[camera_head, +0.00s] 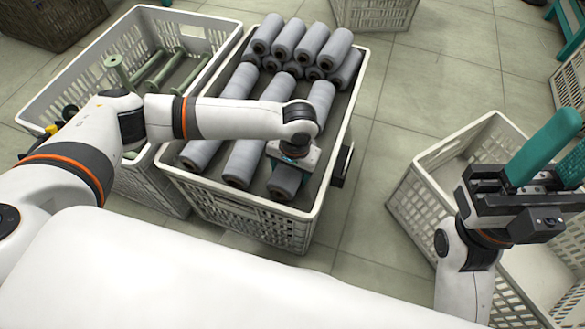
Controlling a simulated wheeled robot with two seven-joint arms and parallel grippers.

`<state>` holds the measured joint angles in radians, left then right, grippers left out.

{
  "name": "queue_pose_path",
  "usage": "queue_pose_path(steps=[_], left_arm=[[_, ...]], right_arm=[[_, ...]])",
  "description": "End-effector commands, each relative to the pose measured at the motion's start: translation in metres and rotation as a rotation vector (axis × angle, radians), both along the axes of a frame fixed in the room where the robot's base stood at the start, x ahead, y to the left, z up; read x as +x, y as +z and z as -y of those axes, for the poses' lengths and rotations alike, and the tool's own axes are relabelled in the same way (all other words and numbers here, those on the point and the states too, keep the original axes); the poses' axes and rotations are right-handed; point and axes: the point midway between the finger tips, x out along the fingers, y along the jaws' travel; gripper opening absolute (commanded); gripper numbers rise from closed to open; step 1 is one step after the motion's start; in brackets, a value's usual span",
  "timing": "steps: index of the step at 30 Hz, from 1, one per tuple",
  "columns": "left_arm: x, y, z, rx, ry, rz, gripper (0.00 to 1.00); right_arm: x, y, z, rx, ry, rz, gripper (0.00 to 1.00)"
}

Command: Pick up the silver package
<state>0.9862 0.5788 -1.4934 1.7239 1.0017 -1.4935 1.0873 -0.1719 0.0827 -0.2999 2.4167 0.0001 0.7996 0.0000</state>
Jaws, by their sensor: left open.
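Several silver-grey cylindrical packages lie in the middle white crate (228,216). A raised pile (300,45) fills its far end, and long packages (243,160) lie side by side in its near part. My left arm reaches across the crate. My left gripper (289,172) points down, open, over the silver package (286,183) at the near right. Its wrist and body hide the middle of that package and most of the fingers; I cannot tell whether they touch it. My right gripper (550,160) is at the right edge with its teal fingers apart, and nothing shows between them.
A white crate (60,92) at the left holds green bobbins (150,70). Another white crate (425,192) at the right looks empty where visible, partly behind my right arm. More crates (375,12) stand at the back. Tiled floor (425,85) is clear between the middle and right crates.

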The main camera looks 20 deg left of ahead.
Motion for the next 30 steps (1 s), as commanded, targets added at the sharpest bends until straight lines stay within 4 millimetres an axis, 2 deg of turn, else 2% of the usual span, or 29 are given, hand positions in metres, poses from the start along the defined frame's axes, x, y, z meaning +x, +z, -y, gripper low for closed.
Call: queue_pose_path(steps=[8, 12, 15, 23, 26, 30], left_arm=[[0.000, -0.002, -0.001, 0.000, 0.001, 0.000, 0.68], [0.000, -0.002, -0.001, 0.000, 0.001, 0.000, 0.45], [0.001, -0.001, 0.000, 0.000, 0.001, 0.001, 0.33], [0.001, 0.004, 0.000, 0.000, 0.001, 0.001, 0.33], [0.001, 0.017, 0.000, -0.001, 0.002, 0.002, 0.33], [0.001, 0.044, 0.000, -0.002, 0.001, 0.002, 0.33]], right_arm=[[0.000, 0.002, 0.000, -0.001, -0.001, 0.004, 0.36], [0.000, 0.001, 0.000, -0.001, -0.001, 0.004, 0.36], [0.000, 0.001, 0.000, -0.001, -0.001, 0.004, 0.36], [0.000, 0.005, 0.000, 0.000, 0.000, 0.007, 0.36], [-0.001, 0.002, 0.001, 0.001, 0.000, -0.023, 0.36], [-0.006, -0.004, 0.002, 0.005, 0.004, -0.077, 0.36]])
